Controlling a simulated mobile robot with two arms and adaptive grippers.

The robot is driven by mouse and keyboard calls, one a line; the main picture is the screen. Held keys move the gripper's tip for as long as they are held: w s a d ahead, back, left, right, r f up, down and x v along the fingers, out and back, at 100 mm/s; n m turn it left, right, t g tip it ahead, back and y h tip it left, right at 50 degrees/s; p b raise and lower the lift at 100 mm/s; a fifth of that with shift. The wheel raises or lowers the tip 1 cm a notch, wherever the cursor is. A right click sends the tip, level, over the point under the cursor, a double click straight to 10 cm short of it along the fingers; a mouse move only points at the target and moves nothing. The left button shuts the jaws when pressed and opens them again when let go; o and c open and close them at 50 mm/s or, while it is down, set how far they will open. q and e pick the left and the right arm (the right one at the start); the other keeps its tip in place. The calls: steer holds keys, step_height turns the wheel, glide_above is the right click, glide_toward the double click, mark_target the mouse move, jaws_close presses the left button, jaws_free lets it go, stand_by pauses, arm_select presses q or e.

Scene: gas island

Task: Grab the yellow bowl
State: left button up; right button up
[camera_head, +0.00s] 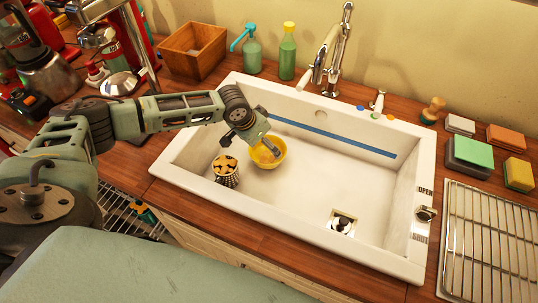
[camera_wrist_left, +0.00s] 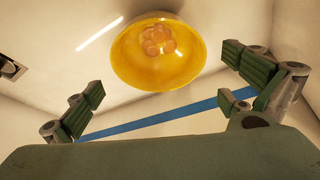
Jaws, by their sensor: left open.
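The yellow bowl (camera_head: 262,158) sits in the left part of the white sink. Several small round orange-brown items lie in it, clearer in the left wrist view, where the bowl (camera_wrist_left: 190,70) is at the top centre. My left gripper (camera_head: 268,147) reaches over the bowl from the upper left and hides part of its rim. In the left wrist view its fingers (camera_wrist_left: 165,103) are spread wide, with nothing between the pads. I cannot tell whether a finger touches the bowl. My right gripper is not in view.
A dark-and-yellow ribbed cup (camera_head: 226,170) stands in the sink (camera_head: 300,200) close left of the bowl. The sink walls surround both. The tap (camera_head: 328,55) stands behind. The sink floor to the right is clear up to the drain (camera_head: 342,222).

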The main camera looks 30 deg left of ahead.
arm_select(q)
steer(key=p, duration=0.1)
glide_above(272, 155)
steer(key=s, duration=0.2)
steer(key=shift+s+a+f, duration=0.1)
steer(key=shift+a+f, duration=0.05)
steer(key=shift+f, duration=1.3)
steer(key=shift+a+f, duration=0.1)
steer(key=shift+f, duration=1.35)
steer(key=shift+c, duration=0.5)
steer(key=c, duration=0.9)
steer(key=shift+r, duration=0.1)
steer(key=shift+c, duration=0.8)
